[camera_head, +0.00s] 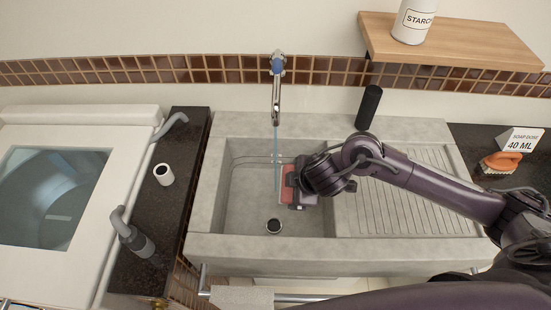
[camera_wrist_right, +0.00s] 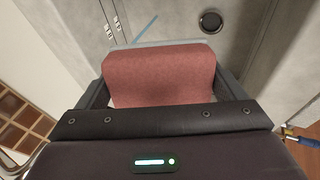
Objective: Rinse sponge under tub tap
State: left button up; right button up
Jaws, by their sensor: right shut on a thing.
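The tap (camera_head: 277,80), chrome with a blue knob, is on the tiled wall above the tub (camera_head: 245,215). A thin stream of water (camera_head: 276,140) falls from its spout into the grey stone tub. My right gripper (camera_head: 288,185) is inside the tub's outline, shut on the reddish-pink sponge (camera_head: 287,180). The sponge is right beside the water stream; whether the water touches it I cannot tell. In the right wrist view the sponge (camera_wrist_right: 160,75) fills the space between the fingers (camera_wrist_right: 160,90), with a paler strip along its far edge. My left gripper is out of view.
The drain (camera_head: 274,226) is in the tub floor. A ribbed draining board (camera_head: 415,205) lies right of the tub, with a black cylinder (camera_head: 369,105) behind. A brush (camera_head: 501,162) and a soap-dose card (camera_head: 519,139) are at right. A washing machine (camera_head: 60,190) stands left; a shelf (camera_head: 460,40) is above.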

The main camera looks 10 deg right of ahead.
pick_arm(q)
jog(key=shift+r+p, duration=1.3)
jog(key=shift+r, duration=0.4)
pick_arm(e)
jog(key=shift+s+d+r, duration=0.25)
jog(key=shift+s+r, duration=0.55)
jog(key=shift+s, duration=0.15)
jog(key=shift+s+d+r, duration=0.25)
jog(key=shift+s+r, duration=0.55)
jog(key=shift+s, duration=0.15)
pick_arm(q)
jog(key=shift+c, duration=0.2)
